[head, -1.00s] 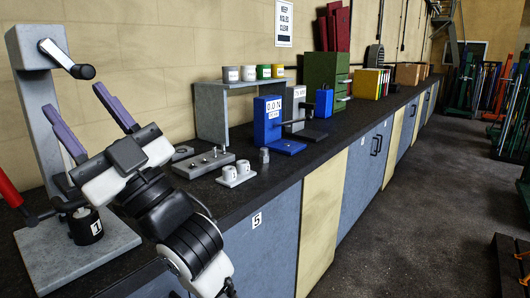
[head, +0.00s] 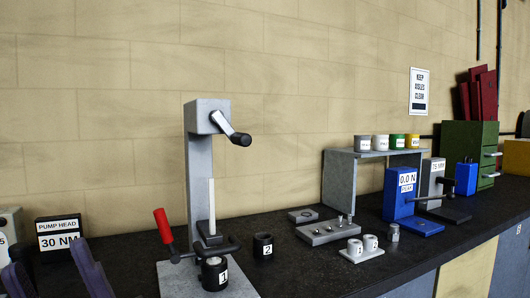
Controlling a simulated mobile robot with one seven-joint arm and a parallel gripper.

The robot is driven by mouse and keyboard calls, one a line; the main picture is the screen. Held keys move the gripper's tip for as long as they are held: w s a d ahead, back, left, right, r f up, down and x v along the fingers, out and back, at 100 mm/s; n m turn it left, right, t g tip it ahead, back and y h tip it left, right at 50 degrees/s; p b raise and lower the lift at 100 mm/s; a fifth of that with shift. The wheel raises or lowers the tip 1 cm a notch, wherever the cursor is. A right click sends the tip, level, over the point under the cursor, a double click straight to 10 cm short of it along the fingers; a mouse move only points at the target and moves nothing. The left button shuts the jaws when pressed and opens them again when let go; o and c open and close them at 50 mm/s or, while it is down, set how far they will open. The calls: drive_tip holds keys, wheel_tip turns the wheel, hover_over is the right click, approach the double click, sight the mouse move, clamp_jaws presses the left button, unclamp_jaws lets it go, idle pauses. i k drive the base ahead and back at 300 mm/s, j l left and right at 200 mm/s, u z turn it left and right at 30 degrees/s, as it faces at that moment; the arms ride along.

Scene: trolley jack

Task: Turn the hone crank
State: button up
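The hone is a grey upright stand (head: 199,160) on a grey base plate (head: 175,281). Its crank (head: 229,126) sits at the top of the column, with a light arm slanting down to the right to a black handle (head: 240,139). A red-gripped lever (head: 163,225) is low on the stand. A black cylinder labelled 1 (head: 215,274) stands on the base plate under the black bar. My gripper (head: 52,268) shows only its purple fingers at the bottom left edge, spread apart and empty, below and left of the crank. The rest of my arm is out of frame.
A black cylinder labelled 2 (head: 263,246) stands right of the column. A grey pin block (head: 326,231), white cups (head: 362,245), a grey shelf (head: 338,187) and a blue gauge (head: 400,194) are farther right. A "PUMP HEAD 30 NM" sign (head: 60,233) is at left.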

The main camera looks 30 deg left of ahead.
sight(240, 138)
drive_tip(key=i+l+u, duration=0.2)
drive_tip(key=l, duration=0.3)
drive_tip(key=i+u, duration=0.1)
drive_tip(key=u, duration=1.35)
